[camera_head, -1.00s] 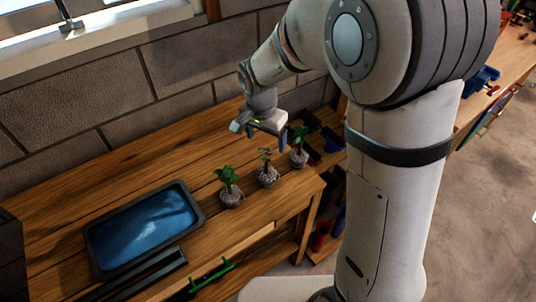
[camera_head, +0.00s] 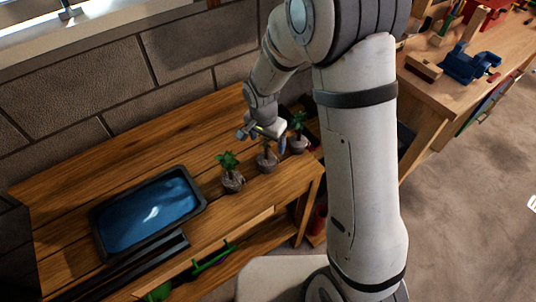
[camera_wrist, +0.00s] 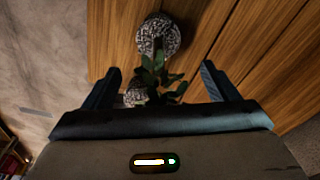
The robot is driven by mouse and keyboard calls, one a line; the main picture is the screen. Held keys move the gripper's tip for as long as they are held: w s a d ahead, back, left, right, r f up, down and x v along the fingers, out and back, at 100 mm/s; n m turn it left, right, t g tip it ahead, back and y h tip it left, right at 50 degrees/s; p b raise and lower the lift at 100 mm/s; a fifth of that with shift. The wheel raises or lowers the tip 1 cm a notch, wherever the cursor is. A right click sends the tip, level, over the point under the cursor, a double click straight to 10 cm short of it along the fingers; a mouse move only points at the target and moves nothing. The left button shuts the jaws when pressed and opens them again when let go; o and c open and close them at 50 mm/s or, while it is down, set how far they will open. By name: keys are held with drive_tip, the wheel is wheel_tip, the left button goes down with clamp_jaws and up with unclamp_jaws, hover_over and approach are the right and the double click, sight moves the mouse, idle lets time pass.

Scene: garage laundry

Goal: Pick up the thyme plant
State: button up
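Three small potted plants stand in a row on the wooden workbench: a left plant (camera_head: 230,177), a middle plant (camera_head: 267,161) and a right plant (camera_head: 298,143). All have grey, rounded pots. I see no labels, so I cannot tell which is thyme. My gripper (camera_head: 262,139) is over the middle plant, pointing down and partly hiding its top. In the wrist view my gripper (camera_wrist: 160,69) is open. Green leaves (camera_wrist: 160,82) show between its fingers, with a speckled pot (camera_wrist: 158,36) beyond and another pot (camera_wrist: 135,93) partly hidden under the leaves. Nothing is held.
A dark tray with a blue inside (camera_head: 101,236) lies on the workbench (camera_head: 150,140) left of the plants. A brick wall (camera_head: 110,70) runs behind. Another bench (camera_head: 440,92) with a blue vise (camera_head: 468,65) stands at right. Green-handled items lie below the front edge.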

drive_tip(key=c, duration=1.5)
drive_tip(key=shift+o, duration=0.2)
